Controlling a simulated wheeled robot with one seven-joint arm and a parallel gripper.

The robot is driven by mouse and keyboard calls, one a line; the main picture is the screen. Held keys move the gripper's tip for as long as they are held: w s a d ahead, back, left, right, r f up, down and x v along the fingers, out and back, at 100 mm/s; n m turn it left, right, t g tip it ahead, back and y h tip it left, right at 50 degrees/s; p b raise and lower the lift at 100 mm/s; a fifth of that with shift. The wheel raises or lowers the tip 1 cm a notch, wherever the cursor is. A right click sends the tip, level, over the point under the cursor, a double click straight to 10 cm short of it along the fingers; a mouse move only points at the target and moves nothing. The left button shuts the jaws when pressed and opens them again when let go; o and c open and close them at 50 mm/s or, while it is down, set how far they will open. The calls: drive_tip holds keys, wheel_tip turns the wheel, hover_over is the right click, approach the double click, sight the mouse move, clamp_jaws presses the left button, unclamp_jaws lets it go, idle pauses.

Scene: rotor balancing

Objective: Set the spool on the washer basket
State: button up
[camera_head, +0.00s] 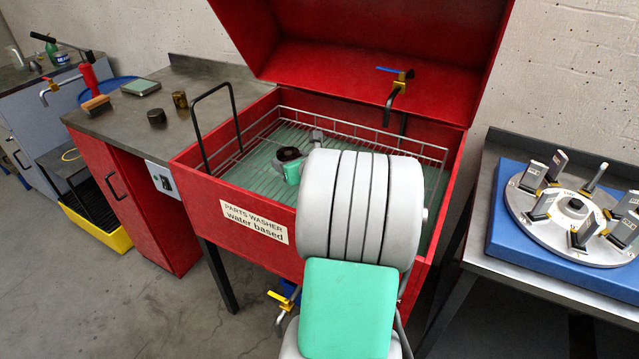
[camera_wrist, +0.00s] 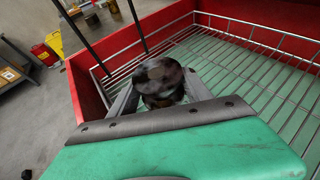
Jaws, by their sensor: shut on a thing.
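The spool (camera_wrist: 160,82) is a dark, short round part with brownish, blurred marks. My gripper (camera_wrist: 162,98) is shut on it, with one finger on each side. In the head view the dark spool (camera_head: 288,155) shows at the end of my gripper (camera_head: 298,158), over the washer basket. My own arm hides part of that area. The washer basket (camera_head: 250,165) is a wire grid with a raised wire rim inside the red parts washer. It also shows in the wrist view (camera_wrist: 245,70), beneath and beyond the spool. I cannot tell whether the spool touches the grid.
The red washer lid (camera_head: 370,75) stands open behind, with a tap (camera_head: 397,95) over the basket. A black hoop handle (camera_head: 194,125) rises at the left. Small dark parts (camera_head: 157,117) stand on the left counter. A bladed rotor (camera_head: 572,208) sits at right. The basket looks mostly clear.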

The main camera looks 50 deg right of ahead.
drive_tip(key=s+d+f, duration=0.1)
drive_tip(key=d+f, duration=0.1)
drive_tip(key=s+d+f, duration=0.1)
drive_tip(key=s+f, duration=0.1)
drive_tip(key=s+d+f+b, duration=0.1)
drive_tip(key=d+f, duration=0.1)
drive_tip(key=shift+s+d+f, duration=0.15)
drive_tip(key=shift+d+f, duration=0.1)
drive_tip(key=shift+d, duration=0.05)
wheel_tip(320, 180, down, 4)
drive_tip(key=shift+s+d+r+b, duration=0.1)
drive_tip(key=shift+d+r+b, duration=0.05)
drive_tip(key=shift+b, duration=0.15)
drive_tip(key=shift+r, duration=0.1)
drive_tip(key=o, duration=1.6)
drive_tip(key=shift+s+r, duration=0.15)
drive_tip(key=shift+s, duration=0.25)
drive_tip(key=v, duration=0.6)
drive_tip(key=shift+s+a+r+p, duration=0.1)
drive_tip(key=shift+s+a+p, duration=0.15)
drive_tip(key=shift+s+p, duration=0.1)
